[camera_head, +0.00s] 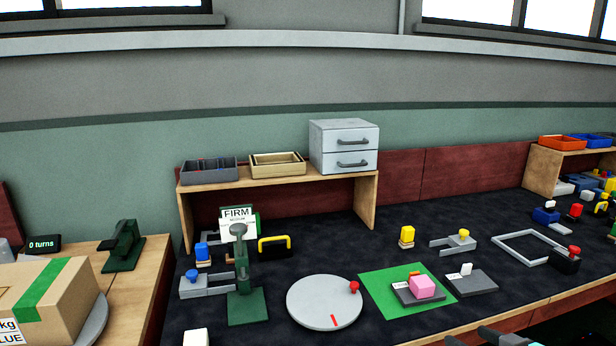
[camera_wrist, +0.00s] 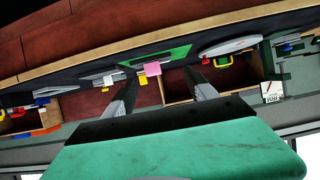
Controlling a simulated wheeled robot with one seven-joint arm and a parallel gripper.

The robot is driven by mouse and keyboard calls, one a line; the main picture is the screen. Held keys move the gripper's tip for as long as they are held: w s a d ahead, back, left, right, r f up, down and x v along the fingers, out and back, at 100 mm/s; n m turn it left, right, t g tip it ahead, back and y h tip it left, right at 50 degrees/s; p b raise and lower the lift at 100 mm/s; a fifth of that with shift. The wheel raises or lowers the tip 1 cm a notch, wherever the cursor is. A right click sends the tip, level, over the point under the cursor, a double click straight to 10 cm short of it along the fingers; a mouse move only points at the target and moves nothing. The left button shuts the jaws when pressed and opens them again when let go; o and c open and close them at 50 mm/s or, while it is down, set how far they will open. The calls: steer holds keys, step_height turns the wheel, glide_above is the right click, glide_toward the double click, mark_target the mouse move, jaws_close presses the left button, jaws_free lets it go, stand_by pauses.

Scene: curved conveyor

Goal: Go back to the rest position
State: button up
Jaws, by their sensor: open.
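My gripper (camera_wrist: 161,75) shows in the wrist view with its two dark fingers spread apart and nothing between them. Its green body fills the bottom of that view. In the head view only the finger ends of my gripper (camera_head: 472,337) show at the bottom edge, right of the middle, in front of the bench's front edge. They are apart from everything on the bench. The rest of my arm is out of that view.
The dark bench top (camera_head: 390,240) carries a round grey turntable (camera_head: 320,305), a green mat (camera_head: 375,290) with a pink block (camera_head: 424,287), and a green press (camera_head: 246,305). A wooden shelf (camera_head: 290,182) stands behind. A cardboard box (camera_head: 65,285) is at the left.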

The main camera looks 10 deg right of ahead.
steer(key=w+a+r+g+p, duration=0.2)
steer(key=a+r+g+p, duration=0.1)
steer(key=a+p, duration=0.3)
steer(key=w+a+r+n+g+y+p, duration=0.1)
steer(key=a+r+g+p, duration=0.15)
steer(key=a, duration=0.55)
steer(key=w+a+r+g+p, duration=0.2)
steer(key=a+p, duration=0.3)
steer(key=a, duration=0.3)
steer(key=s+a+r+g+h+p, duration=0.1)
steer(key=s+a+r+g+p, duration=0.1)
steer(key=s+a+r+p, duration=0.3)
steer(key=shift+s+a+r+m, duration=0.25)
steer(key=shift+a+r+m, duration=0.2)
steer(key=shift+a, duration=0.3)
